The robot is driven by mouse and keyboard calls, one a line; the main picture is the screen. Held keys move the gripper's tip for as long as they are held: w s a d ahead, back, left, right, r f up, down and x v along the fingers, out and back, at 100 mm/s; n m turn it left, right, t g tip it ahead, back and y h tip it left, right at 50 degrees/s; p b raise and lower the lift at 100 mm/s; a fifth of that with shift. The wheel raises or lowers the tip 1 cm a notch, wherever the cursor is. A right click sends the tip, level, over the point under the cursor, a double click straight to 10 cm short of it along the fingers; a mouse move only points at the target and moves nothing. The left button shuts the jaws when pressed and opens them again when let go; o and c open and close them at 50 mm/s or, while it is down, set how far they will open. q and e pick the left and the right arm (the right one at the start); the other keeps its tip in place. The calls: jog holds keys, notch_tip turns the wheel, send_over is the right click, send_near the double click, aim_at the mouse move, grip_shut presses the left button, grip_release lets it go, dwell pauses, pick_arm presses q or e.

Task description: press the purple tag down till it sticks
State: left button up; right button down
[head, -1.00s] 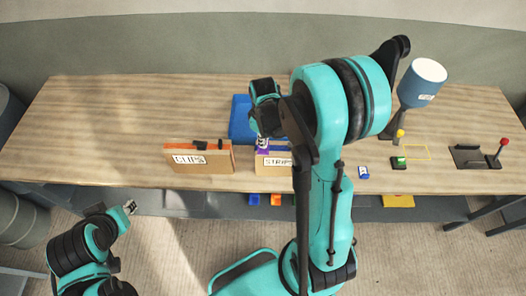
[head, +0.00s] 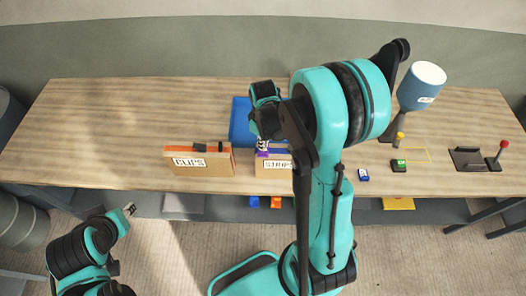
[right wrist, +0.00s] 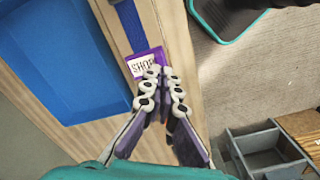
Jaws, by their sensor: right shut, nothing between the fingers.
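The purple tag (right wrist: 135,65) has a white face with lettering like "SHOP", partly covered. In the right wrist view it lies against a tan surface beside a blue strip. It also shows as a small purple patch in the head view (head: 262,153), at the left end of a box with a white label (head: 277,164). My right gripper (right wrist: 162,74) is shut and empty, its fingertips over the tag's lower edge. I cannot tell whether they press on it. My left gripper (head: 129,209) is low at the left, in front of the table and away from the tag; its jaws are too small to read.
A box labelled "CLIPS" (head: 213,165) stands left of the tag. A blue tray (head: 239,125) lies behind. A blue-topped hopper (head: 420,88), a small blue block (head: 363,175) and a red-knobbed lever (head: 503,145) are at the right. The table's left part is clear.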

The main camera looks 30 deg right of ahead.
jog(key=shift+f+b, duration=1)
dwell(0.7)
dwell(0.4)
jog(key=shift+r+p, duration=2.45)
jog(key=shift+r, duration=1.1)
jog(key=s+a+f+m+t+b, duration=0.5)
jog(key=s+a+f+t+b, duration=0.2)
jog(key=b, duration=1.7)
notch_tip(320, 180, down, 4)
jog(key=shift+s+a+r+m, duration=0.2)
jog(key=shift+s+a+m, duration=0.2)
jog(key=shift+s+a, duration=0.8)
